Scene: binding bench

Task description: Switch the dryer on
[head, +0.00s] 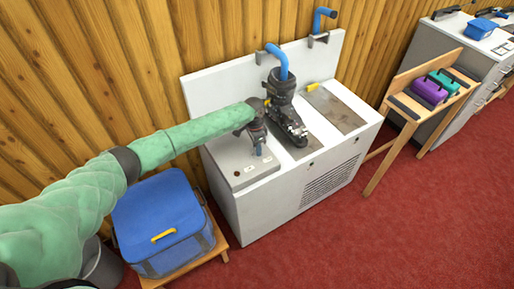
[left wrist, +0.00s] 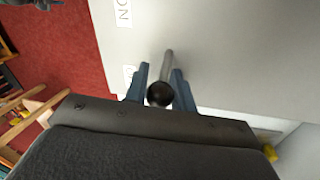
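The dryer (head: 270,218) is a white cabinet against the wood wall, with a grey control panel (head: 238,166) on its left top. My left gripper (head: 259,149) is at the panel's right part, pointing down. In the left wrist view its blue fingers lie on both sides of a lever (left wrist: 167,58) with a black ball knob (left wrist: 160,94). The fingers appear to touch the knob on both sides. An ON label (left wrist: 123,12) and a second, partly hidden label (left wrist: 130,75) are beside the lever. The gripper hides most of the lever in the head view. My right gripper is not seen.
A dark boot (head: 284,108) stands on the dryer under a blue pipe (head: 278,60), close to my left gripper. A wooden rack (head: 402,110) stands right; red floor in front is clear.

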